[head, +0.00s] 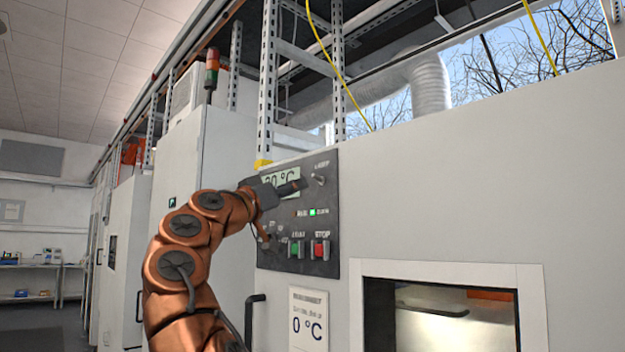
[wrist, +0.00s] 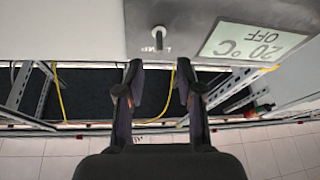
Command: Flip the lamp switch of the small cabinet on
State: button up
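The lamp switch (head: 319,180) is a small metal toggle at the upper right of the dark control panel (head: 328,258) on the white cabinet (head: 450,200). In the wrist view, which is upside down, the lamp switch (wrist: 158,40) stands out from the panel beside its label. My gripper (head: 298,185) is in front of the panel, just left of the switch in the head view. In the wrist view my gripper (wrist: 163,78) is open and empty, its two fingers apart and the switch beyond the tips. I see no contact.
The display (wrist: 250,45) reads 20 °C and OFF and is partly hidden by my gripper in the head view. Below are a lit green indicator (head: 312,212), a green button (head: 297,249) and a red button (head: 322,249). A window (head: 440,315) lies lower right.

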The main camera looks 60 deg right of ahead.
aim_at(317, 178)
jog(key=p+x, duration=0.5)
jog(key=x, duration=0.3)
jog(key=shift+a+r, duration=0.1)
jog(key=shift+c, duration=0.2)
grip_shut()
